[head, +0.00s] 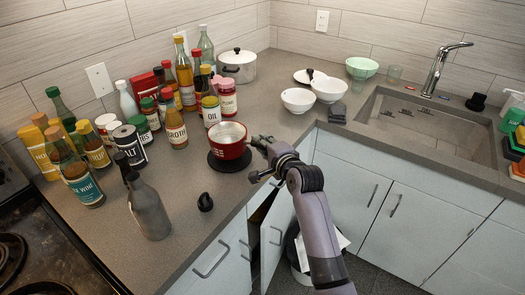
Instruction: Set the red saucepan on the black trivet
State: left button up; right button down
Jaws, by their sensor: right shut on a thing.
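The red saucepan (229,150) is upright, with a pale inside, directly over the black trivet (230,167) on the grey counter. The trivet's dark edge shows below and beside the pan. I cannot tell for certain whether the pan's base touches it. My right gripper (259,143) comes in from the right and is shut on the saucepan's handle, which is mostly hidden by the fingers. My left gripper is not in view.
Several bottles, jars and spice cans crowd the counter left of the pan, with an oil can (211,112) close behind. A grey bottle (149,208) and a small black object (205,202) stand nearer. White bowls (298,100) lie behind right, before the sink (425,125).

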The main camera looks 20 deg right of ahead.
jog(key=shift+f, duration=1.05)
jog(key=c, duration=1.9)
grip_release()
jog(key=shift+f, duration=0.3)
jog(key=o, duration=0.5)
jog(key=shift+c, duration=0.2)
jog(key=shift+r, duration=0.1)
jog(key=shift+s+r, duration=0.1)
jog(key=b+v, duration=0.1)
jog(key=v, duration=1.1)
